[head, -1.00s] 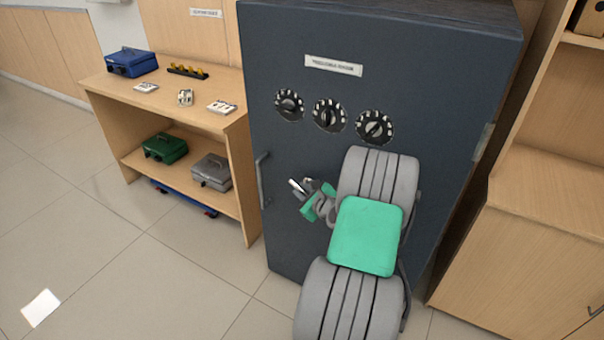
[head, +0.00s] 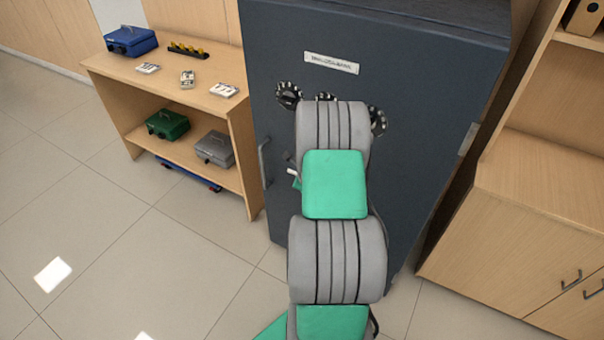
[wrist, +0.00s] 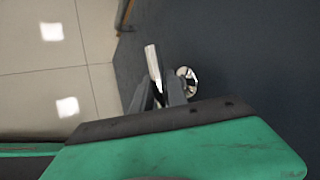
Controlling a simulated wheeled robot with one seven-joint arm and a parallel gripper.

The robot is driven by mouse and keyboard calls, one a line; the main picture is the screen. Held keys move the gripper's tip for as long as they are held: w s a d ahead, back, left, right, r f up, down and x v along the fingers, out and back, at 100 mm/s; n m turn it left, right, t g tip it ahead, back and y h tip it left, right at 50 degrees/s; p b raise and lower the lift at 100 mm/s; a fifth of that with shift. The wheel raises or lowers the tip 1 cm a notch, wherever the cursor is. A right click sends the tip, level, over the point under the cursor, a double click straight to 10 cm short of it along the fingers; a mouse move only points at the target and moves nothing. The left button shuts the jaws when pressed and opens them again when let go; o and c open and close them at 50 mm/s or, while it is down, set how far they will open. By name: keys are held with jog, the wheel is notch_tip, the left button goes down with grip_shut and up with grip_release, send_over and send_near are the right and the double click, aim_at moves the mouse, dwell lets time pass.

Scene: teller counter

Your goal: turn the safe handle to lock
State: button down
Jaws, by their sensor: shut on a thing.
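The dark blue-grey safe (head: 420,130) stands upright in the head view, its door facing me. In the wrist view the safe handle (wrist: 152,62) is a pale metal lever, and a round metal hub (wrist: 188,80) sits beside it on the door. My gripper (wrist: 158,88) is shut on the lever, its dark fingers around the lever's lower part. In the head view my arm hides most of the gripper. Only a small pale end of the lever (head: 292,171) shows left of the arm.
Dials (head: 288,95) sit above on the door, the middle one mostly hidden by my arm. A vertical pull bar (head: 263,163) is at the door's left. A wooden shelf (head: 240,150) stands left, a wooden cabinet (head: 510,240) right. Floor at left is clear.

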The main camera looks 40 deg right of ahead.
dwell(0.3)
jog(key=c, duration=1.6)
grip_release()
jog(key=v, duration=0.7)
jog(key=shift+s+r, duration=0.2)
jog(key=shift+r, duration=0.1)
jog(key=shift+a, duration=0.15)
